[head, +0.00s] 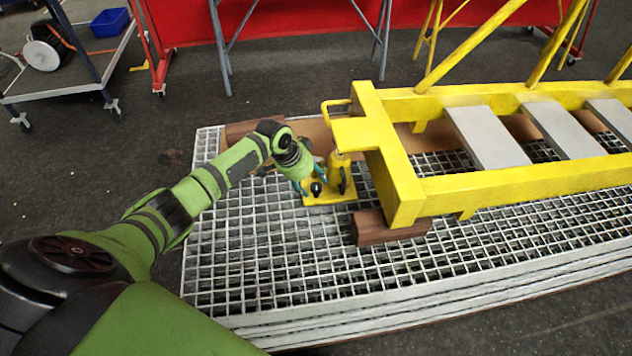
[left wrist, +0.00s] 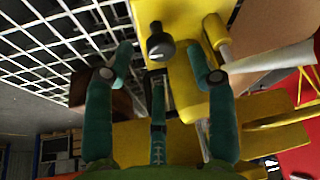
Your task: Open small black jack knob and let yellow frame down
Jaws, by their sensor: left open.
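The yellow jack (head: 338,170) stands on its yellow base plate on the metal grating, under the end of the yellow frame (head: 400,180). The small black jack knob (head: 316,188) sits low on the jack; it shows large in the left wrist view (left wrist: 160,42). My left gripper (head: 312,183) is at the jack, close to the knob. In the left wrist view its teal fingers (left wrist: 160,65) are open, spread to either side of the knob, with nothing held. I cannot tell whether any finger touches the knob. My right gripper is not in view.
A brown wooden block (head: 385,230) lies on the grating (head: 270,270) under the frame's corner. Another wooden beam (head: 240,130) lies behind the jack. A cart with a blue bin (head: 110,22) stands at the far left. The grating left of the jack is mostly clear.

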